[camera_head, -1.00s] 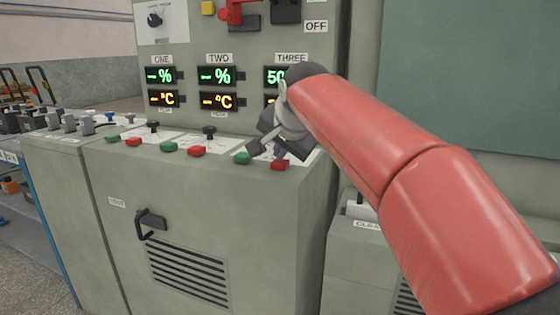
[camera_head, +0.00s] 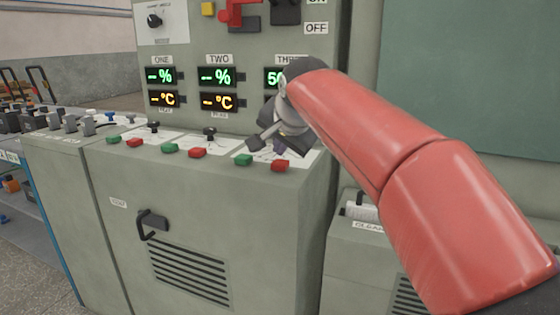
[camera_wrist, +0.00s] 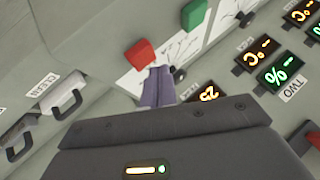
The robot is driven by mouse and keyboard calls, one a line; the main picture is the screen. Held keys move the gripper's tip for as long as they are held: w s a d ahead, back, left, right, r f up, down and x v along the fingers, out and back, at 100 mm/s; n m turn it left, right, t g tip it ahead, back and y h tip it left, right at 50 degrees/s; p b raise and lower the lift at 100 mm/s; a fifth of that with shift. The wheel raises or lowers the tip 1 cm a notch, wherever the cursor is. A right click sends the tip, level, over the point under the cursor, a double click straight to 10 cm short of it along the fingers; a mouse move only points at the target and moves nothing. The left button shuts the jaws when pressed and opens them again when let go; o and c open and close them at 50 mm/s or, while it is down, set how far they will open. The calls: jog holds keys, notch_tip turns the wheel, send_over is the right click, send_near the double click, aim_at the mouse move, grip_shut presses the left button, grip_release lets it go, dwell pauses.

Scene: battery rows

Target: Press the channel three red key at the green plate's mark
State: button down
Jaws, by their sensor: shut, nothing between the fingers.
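The channel three red key (camera_head: 280,166) sits on the desk's front edge, right of the channel three green key (camera_head: 243,160). In the wrist view the red key (camera_wrist: 140,54) is just beyond my fingertips, with the green key (camera_wrist: 194,14) to its right. My gripper (camera_head: 279,149) is shut and empty over the channel three panel, just behind the red key; its purple-grey fingers (camera_wrist: 154,78) show in the wrist view. Contact with the key cannot be told. The channel three green display (camera_head: 274,77) starts with 50 and is partly hidden by my arm. I cannot make out a green plate's mark.
Channels one and two have their own red keys (camera_head: 197,153), green keys and black knobs (camera_head: 209,132) to the left. A black door handle (camera_head: 151,222) juts from the cabinet front. A lower cabinet labelled CLEAN (camera_head: 368,226) stands to the right.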

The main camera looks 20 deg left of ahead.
aim_at(281, 164)
jog(key=shift+r+p, duration=1.4)
jog(key=shift+r, duration=0.05)
jog(key=shift+r+p, duration=0.3)
jog(key=shift+r, duration=0.8)
jog(key=s+d+f+n+h, duration=0.1)
jog(key=s+d+f, duration=0.25)
jog(key=d, duration=0.65)
jog(key=s+d+f+h, duration=0.15)
jog(key=s+d, duration=0.25)
jog(key=d, duration=0.6)
jog(key=s+d+f+n+g+h, duration=0.1)
jog(key=s+d+f, duration=0.6)
jog(key=s+f, duration=0.2)
jog(key=s+d+f+g+h, duration=0.1)
jog(key=s+d+f, duration=0.5)
jog(key=s+f, duration=0.4)
jog(key=shift+s+d+f+n, duration=0.2)
jog(key=shift+s+d+n, duration=0.15)
jog(key=shift+n, duration=0.05)
